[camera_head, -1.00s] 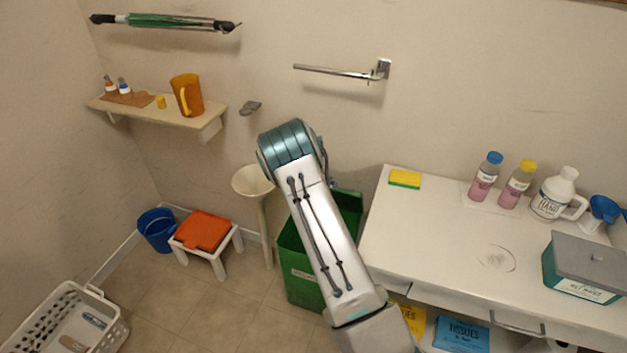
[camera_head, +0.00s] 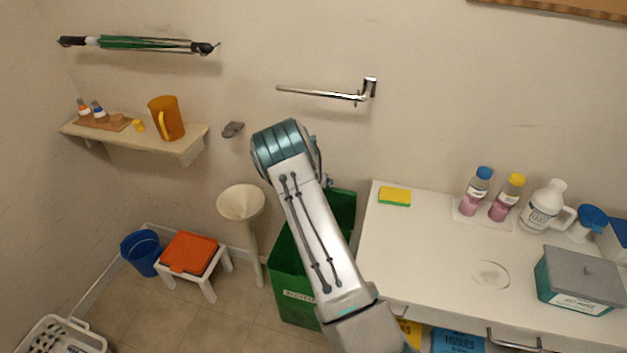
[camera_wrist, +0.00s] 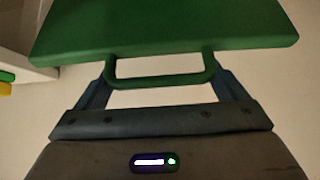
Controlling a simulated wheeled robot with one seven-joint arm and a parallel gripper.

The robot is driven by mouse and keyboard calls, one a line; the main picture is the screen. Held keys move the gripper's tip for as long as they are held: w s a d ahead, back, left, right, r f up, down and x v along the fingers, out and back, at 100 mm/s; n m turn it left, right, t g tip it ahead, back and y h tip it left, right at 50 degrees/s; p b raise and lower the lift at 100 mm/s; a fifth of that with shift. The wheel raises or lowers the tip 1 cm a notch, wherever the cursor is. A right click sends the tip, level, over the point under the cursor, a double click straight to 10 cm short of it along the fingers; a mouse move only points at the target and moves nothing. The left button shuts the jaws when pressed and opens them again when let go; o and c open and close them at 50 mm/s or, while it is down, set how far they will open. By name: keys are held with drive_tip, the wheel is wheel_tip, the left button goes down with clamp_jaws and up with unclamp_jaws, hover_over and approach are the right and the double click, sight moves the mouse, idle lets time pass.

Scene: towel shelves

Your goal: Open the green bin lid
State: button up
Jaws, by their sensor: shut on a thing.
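The green bin (camera_head: 287,296) stands on the floor left of the white counter, with a label on its front. My arm crosses in front of it and hides much of its top, and my gripper is hidden in the head view. In the wrist view the green lid (camera_wrist: 165,30) fills the top of the picture as a flat panel with a looped green handle (camera_wrist: 160,81). My gripper (camera_wrist: 160,77) is shut on this handle, one finger at each side of the loop. Pale wall or floor shows below the lid.
The white counter (camera_head: 440,243) on the right holds a yellow-green sponge (camera_head: 395,196), bottles and a grey-lidded box (camera_head: 580,281). A cream funnel-shaped stand (camera_head: 241,203) is close left of the bin. A white stool (camera_head: 206,282) with an orange item and a blue bucket (camera_head: 141,253) stand farther left.

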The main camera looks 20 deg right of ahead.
drive_tip(key=o, duration=1.1)
drive_tip(key=v, duration=1.3)
drive_tip(key=shift+s+a+r, duration=0.2)
drive_tip(key=shift+r, duration=0.05)
